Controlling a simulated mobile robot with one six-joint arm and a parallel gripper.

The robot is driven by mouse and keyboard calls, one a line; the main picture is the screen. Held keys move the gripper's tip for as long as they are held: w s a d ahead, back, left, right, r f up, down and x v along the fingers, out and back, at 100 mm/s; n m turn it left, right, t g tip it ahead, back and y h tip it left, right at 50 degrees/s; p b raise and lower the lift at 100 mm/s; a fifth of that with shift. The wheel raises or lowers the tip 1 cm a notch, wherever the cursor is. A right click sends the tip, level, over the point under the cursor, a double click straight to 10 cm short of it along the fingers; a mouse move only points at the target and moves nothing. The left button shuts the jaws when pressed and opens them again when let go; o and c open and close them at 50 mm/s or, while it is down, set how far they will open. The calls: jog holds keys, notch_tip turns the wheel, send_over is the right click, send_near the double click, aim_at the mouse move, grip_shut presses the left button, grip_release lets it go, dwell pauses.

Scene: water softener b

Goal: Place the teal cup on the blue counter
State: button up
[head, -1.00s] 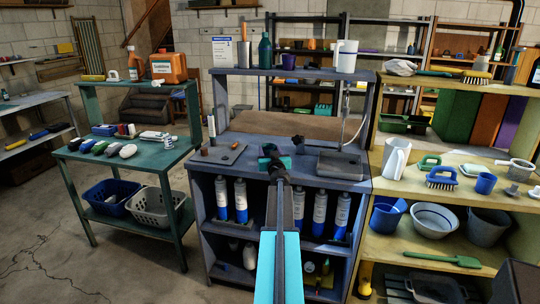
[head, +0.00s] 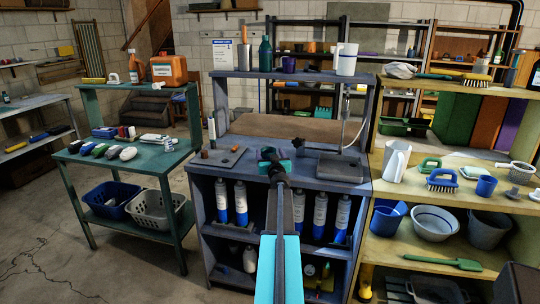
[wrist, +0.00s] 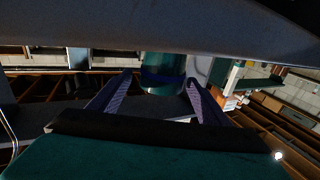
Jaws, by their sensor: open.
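A teal rounded object (wrist: 163,72) with a dark blue band, which looks like the teal cup, shows between my fingers in the wrist view. Its far end is cut off by a dark grey surface across the top. My gripper (wrist: 160,100) is open, one finger on each side of it; I cannot tell whether either touches it. In the head view my gripper (head: 272,158) is in front of the blue counter (head: 305,176), seen from behind along my arm.
A flat board (head: 222,157) with small pieces lies on the counter's left, and a grey basin (head: 340,168) on its right. Above, the upper shelf carries a green bottle (head: 265,54), a purple cup (head: 289,64) and a white jug (head: 346,60). A yellow bench (head: 400,180) stands right.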

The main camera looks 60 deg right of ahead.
jog(key=shift+r, duration=0.15)
jog(key=p+v, duration=0.1)
jog(key=v, duration=1.1)
dwell(0.4)
dwell(0.8)
